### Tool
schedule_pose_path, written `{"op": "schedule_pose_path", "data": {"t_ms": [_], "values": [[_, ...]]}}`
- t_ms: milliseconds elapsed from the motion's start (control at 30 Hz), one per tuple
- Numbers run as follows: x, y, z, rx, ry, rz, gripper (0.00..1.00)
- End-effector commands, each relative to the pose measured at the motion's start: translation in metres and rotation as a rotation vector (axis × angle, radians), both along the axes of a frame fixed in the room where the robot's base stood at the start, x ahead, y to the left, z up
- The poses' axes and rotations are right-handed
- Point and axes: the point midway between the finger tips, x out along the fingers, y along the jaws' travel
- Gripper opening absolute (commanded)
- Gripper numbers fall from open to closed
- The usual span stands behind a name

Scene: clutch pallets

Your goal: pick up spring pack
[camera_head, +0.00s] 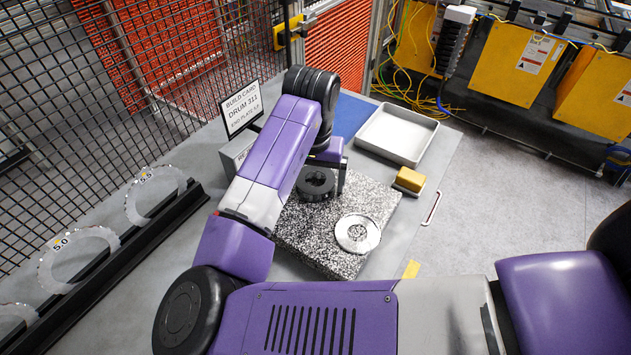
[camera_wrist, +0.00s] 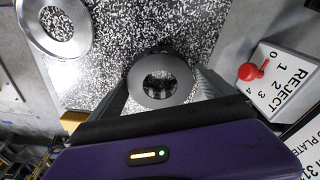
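A dark grey ring-shaped part, which I take to be the spring pack (camera_head: 316,184), lies on the black-and-white speckled plate (camera_head: 300,237). In the wrist view the ring (camera_wrist: 160,66) sits centred between the fingers of my gripper (camera_wrist: 163,86), with some metal bits showing through its hole. My gripper (camera_head: 327,181) is low over the plate, its fingers spread to either side of the ring. I see no clear grip on it; contact at the sides is hard to judge. My arm hides part of the plate.
A silver disc (camera_head: 357,233) lies on the plate close by and shows in the wrist view (camera_wrist: 82,28). A white tray (camera_head: 428,157), a yellow block (camera_head: 410,179) and a build card (camera_head: 241,107) stand around. A REJECT counter with red knob (camera_wrist: 283,80) is beside the plate.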

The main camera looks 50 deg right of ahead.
Motion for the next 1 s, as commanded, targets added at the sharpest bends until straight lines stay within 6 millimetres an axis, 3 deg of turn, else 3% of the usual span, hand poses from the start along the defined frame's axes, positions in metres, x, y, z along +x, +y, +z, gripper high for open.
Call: {"op": "schedule_pose_path", "data": {"t_ms": [33,267,567,733,867,1000], "values": [[0.000,0.000,0.000,0.000,0.000,0.000,0.80],[0.000,0.000,0.000,0.000,0.000,0.000,0.36],[0.000,0.000,0.003,-0.001,0.000,0.000,0.35],[0.001,0.000,0.015,-0.001,-0.002,0.000,0.35],[0.000,-0.001,0.035,-0.002,-0.003,-0.003,0.35],[0.001,-0.001,0.071,-0.003,-0.005,-0.004,0.35]]}}
